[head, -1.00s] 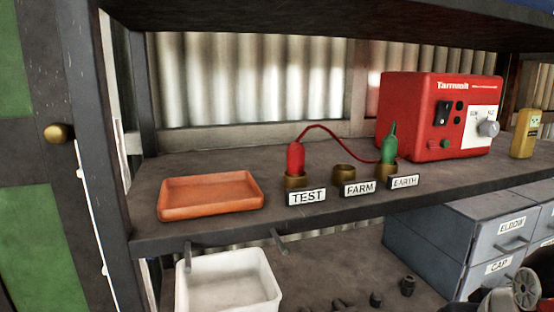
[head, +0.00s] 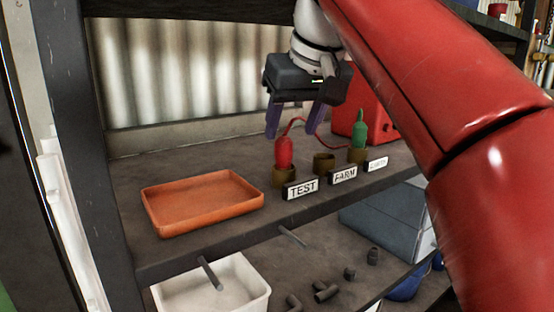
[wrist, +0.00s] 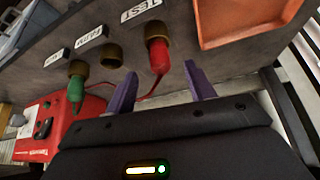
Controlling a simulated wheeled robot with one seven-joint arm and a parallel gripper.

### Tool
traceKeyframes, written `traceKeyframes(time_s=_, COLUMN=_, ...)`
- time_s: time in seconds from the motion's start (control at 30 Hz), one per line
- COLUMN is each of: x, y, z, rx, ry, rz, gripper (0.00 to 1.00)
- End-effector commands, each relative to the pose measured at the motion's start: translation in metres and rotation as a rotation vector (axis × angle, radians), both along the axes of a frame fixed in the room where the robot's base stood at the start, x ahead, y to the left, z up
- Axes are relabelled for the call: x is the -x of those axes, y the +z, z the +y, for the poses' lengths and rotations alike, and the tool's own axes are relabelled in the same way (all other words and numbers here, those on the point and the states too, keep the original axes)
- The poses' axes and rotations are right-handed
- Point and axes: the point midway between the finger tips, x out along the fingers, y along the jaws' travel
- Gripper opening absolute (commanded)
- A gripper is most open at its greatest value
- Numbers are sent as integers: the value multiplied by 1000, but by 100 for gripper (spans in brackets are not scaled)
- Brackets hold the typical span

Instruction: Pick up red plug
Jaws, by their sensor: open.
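The red plug (head: 284,152) stands upright in the brass socket behind the TEST label (head: 301,188), with a red lead running from it. It also shows in the wrist view (wrist: 158,55), between and beyond the purple fingertips. My gripper (head: 292,120) is open and empty, just above and behind the red plug in the head view; I see no contact. The green plug (head: 359,130) stands in the socket behind the EARTH label (head: 377,164). The brass socket (head: 324,163) behind the FARM label is empty.
An orange tray (head: 203,200) lies on the shelf left of the sockets. The red Tarmmit box (head: 378,115) stands behind the green plug, partly hidden by my arm. A white bin (head: 250,300) and several dark fittings lie below the shelf. The tray's surface is clear.

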Motion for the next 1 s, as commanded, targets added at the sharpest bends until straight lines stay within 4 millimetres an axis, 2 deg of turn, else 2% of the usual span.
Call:
traceKeyframes(time_s=0.43, x=-27, y=-49, z=11, rx=0, ry=-1, rz=2, gripper=54)
traceKeyframes(time_s=0.7, x=-30, y=-52, z=12, rx=0, ry=-1, rz=-1, gripper=54)
traceKeyframes(time_s=1.0, x=-30, y=-51, z=11, rx=0, ry=-1, rz=-1, gripper=16)
